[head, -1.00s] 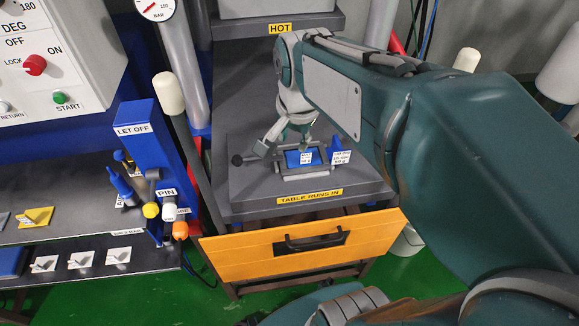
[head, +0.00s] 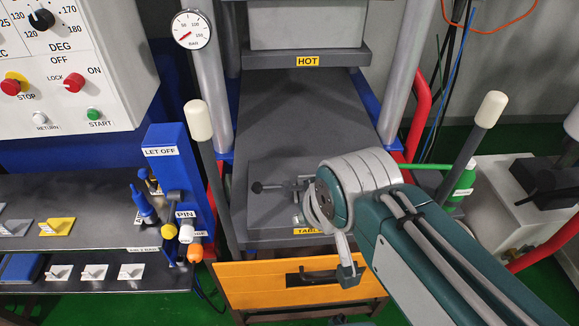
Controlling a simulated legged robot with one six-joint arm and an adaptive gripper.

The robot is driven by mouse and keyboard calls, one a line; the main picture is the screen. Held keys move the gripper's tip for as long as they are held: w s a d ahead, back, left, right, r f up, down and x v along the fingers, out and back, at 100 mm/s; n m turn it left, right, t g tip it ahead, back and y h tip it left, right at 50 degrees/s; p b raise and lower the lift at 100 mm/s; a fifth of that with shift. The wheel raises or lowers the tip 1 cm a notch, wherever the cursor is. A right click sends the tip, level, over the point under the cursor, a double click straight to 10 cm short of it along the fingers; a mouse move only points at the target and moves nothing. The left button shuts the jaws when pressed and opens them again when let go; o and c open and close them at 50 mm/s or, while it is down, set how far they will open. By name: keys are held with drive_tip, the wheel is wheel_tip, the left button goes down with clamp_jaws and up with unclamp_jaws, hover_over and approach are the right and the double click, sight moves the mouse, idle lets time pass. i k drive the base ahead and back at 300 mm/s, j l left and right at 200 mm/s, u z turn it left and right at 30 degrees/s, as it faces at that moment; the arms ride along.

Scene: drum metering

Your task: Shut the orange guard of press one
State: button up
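The orange guard (head: 255,287) is a flat panel with a black handle (head: 310,277), low at the front of the press, below the table edge. The guard's right part is hidden behind my arm. My gripper (head: 349,273) points down in front of the guard, at the right end of the handle in the picture. One grey finger with a dark tip shows. The other finger is hidden, so I cannot tell how far it is open or whether it touches the handle.
The grey press table (head: 300,125) carries a small clamp fixture (head: 275,187), partly behind my wrist. White-tipped posts stand left (head: 198,120) and right (head: 491,107). A blue tool rack (head: 175,165) is at left. A grey box (head: 510,200) is at right.

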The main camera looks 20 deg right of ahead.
sight(252, 283)
drive_tip(key=k+j+z, duration=0.45)
drive_tip(key=k+z, duration=0.15)
drive_tip(key=k, duration=0.2)
